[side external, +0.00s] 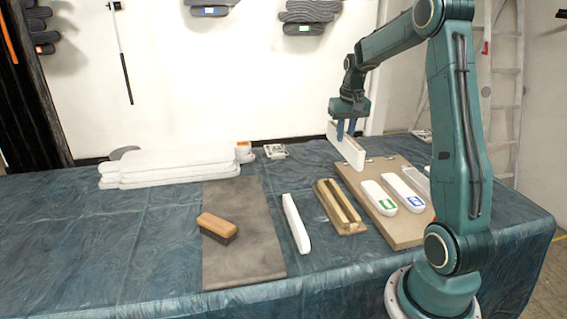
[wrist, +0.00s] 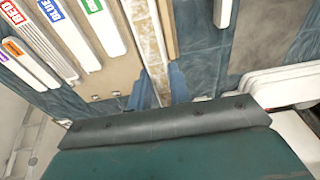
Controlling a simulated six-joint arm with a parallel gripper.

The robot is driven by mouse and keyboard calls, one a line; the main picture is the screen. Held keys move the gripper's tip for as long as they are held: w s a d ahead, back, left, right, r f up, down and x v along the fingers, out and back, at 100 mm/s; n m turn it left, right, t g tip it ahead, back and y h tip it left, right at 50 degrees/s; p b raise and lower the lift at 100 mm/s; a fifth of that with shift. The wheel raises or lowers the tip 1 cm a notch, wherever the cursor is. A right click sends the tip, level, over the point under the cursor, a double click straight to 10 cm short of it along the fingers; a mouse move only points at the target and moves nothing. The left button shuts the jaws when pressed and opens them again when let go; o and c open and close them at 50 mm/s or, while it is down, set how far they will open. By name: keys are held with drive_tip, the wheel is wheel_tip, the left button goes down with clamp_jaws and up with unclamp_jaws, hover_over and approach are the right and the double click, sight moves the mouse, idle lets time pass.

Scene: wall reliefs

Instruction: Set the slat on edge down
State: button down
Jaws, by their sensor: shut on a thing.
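My gripper (side external: 346,130) is shut on a white slat (side external: 347,152), which stands on edge below the fingers near the back left corner of the tan board (side external: 410,236). I cannot tell whether its lower edge touches anything. In the wrist view the held slat (wrist: 150,70) runs up the picture between the blue fingers of my gripper (wrist: 156,88), and its edge looks mottled tan. A grooved wooden block (side external: 340,207) stands left of the board. Another white slat (side external: 296,223) lies on the table left of that block.
White pieces with green (side external: 379,198) and blue (side external: 403,193) labels lie on the board. A brown-topped block (side external: 217,226) sits on a grey mat (side external: 240,264). White slats are stacked (side external: 170,166) at the back left. The blue-covered table's left front is clear.

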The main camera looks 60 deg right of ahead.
drive_tip(key=shift+w, duration=0.1)
drive_tip(key=w+a, duration=0.8)
drive_tip(key=w, duration=0.4)
hover_over(249, 217)
drive_tip(key=shift+f, duration=0.25)
drive_tip(key=shift+f, duration=0.1)
wheel_tip(249, 217, down, 20)
drive_tip(key=shift+r, duration=0.1)
idle(0.3)
drive_tip(key=shift+s, duration=0.1)
drive_tip(key=c, duration=1.3)
unclamp_jaws()
